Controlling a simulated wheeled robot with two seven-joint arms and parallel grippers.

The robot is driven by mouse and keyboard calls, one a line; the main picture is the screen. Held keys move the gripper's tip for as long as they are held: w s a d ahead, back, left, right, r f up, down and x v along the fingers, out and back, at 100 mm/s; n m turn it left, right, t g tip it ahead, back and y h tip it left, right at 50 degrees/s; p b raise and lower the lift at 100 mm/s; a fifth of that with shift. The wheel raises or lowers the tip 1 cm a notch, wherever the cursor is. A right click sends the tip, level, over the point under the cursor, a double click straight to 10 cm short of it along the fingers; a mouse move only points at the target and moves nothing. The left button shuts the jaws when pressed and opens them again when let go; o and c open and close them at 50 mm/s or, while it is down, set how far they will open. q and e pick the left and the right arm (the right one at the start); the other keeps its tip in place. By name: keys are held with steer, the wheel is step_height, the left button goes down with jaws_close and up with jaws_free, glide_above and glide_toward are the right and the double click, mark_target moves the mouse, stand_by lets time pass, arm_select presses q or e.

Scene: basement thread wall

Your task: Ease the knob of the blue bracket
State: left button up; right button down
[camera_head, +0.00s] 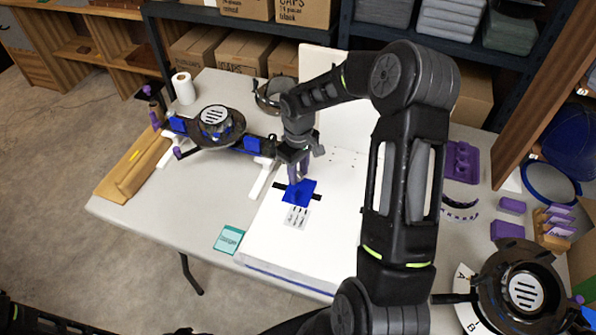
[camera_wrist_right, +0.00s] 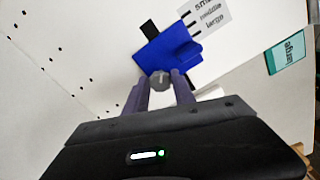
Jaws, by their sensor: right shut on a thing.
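The blue bracket (camera_head: 302,193) is on the white panel in the head view, with a short black strip showing at its sides. It also shows in the right wrist view (camera_wrist_right: 172,47). Its grey knob (camera_wrist_right: 160,79) sits at the bracket's near edge, between the purple fingertips. My right gripper (camera_head: 298,176) reaches down to the bracket and is shut on the knob (camera_wrist_right: 160,86). The fingers hide the knob in the head view. A white label (camera_head: 297,216) beside the bracket reads small, middle, large. My left gripper is not in view.
The white panel (camera_head: 275,240) lies on the grey table (camera_head: 130,212). A teal card (camera_head: 229,239) marked large lies at its left edge. A dark device with blue blocks (camera_head: 215,127) stands behind left. Purple parts (camera_head: 462,160) and a black round device (camera_head: 520,285) stand at right.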

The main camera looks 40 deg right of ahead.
mark_target(299, 174)
steer(key=n, duration=0.3)
steer(key=shift+d+n, duration=0.1)
steer(key=shift+n, duration=0.2)
steer(key=shift+w+n, duration=0.1)
steer(key=shift+n, duration=1.6)
steer(key=c, duration=1)
jaws_free()
steer(key=shift+c, duration=0.2)
steer(key=shift+r, duration=0.1)
step_height(299, 174, up, 8)
steer(key=shift+f, duration=0.2)
